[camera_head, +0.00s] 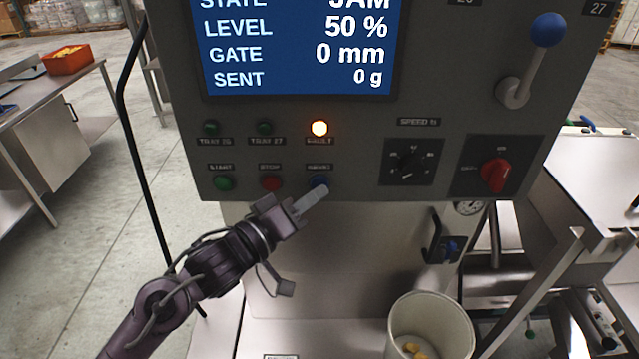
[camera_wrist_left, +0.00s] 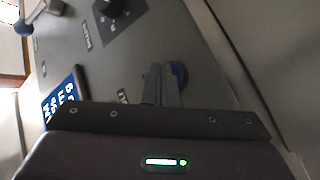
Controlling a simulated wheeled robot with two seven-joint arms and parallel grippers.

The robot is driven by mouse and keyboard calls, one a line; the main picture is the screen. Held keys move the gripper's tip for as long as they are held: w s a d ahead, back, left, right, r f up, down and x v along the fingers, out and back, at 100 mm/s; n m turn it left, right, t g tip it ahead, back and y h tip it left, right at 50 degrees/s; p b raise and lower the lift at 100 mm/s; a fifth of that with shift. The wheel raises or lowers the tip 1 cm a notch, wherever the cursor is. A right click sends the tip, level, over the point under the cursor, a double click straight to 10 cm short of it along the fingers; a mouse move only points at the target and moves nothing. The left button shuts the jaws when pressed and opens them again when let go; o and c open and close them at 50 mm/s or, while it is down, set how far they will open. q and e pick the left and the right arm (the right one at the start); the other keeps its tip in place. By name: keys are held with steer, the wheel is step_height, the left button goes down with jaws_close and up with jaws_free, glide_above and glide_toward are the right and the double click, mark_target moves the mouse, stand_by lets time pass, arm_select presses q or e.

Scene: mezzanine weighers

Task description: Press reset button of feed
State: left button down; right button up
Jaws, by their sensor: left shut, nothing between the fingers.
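The control panel (camera_head: 290,115) of the feed fills the middle of the head view. Its screen (camera_head: 297,50) reads state JAM, level 50 %, gate 0 mm, sent 0 g. A blue button (camera_head: 319,181) sits at the right end of the lower row, after a green button (camera_head: 224,183) and a red button (camera_head: 271,183). My left gripper (camera_head: 318,194) is shut and empty, its fingertips at the blue button and partly over it. In the left wrist view the fingertips (camera_wrist_left: 163,72) are beside the blue button (camera_wrist_left: 179,75); I cannot tell whether they touch it. My right gripper is not in view.
An orange lamp (camera_head: 319,128) glows above the blue button. A speed dial (camera_head: 409,164), a red rotary switch (camera_head: 496,174) and a blue-knobbed lever (camera_head: 530,60) are at the right. A white bucket (camera_head: 431,325) stands below. A steel table (camera_head: 45,95) is at the left.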

arm_select(q)
steer(key=shift+w, duration=0.35)
steer(key=shift+s, duration=0.15)
stand_by(0.5)
steer(key=shift+s+p, duration=0.5)
steer(key=shift+s, duration=0.25)
steer(key=s+p, duration=0.1)
steer(key=s, duration=0.4)
stand_by(0.7)
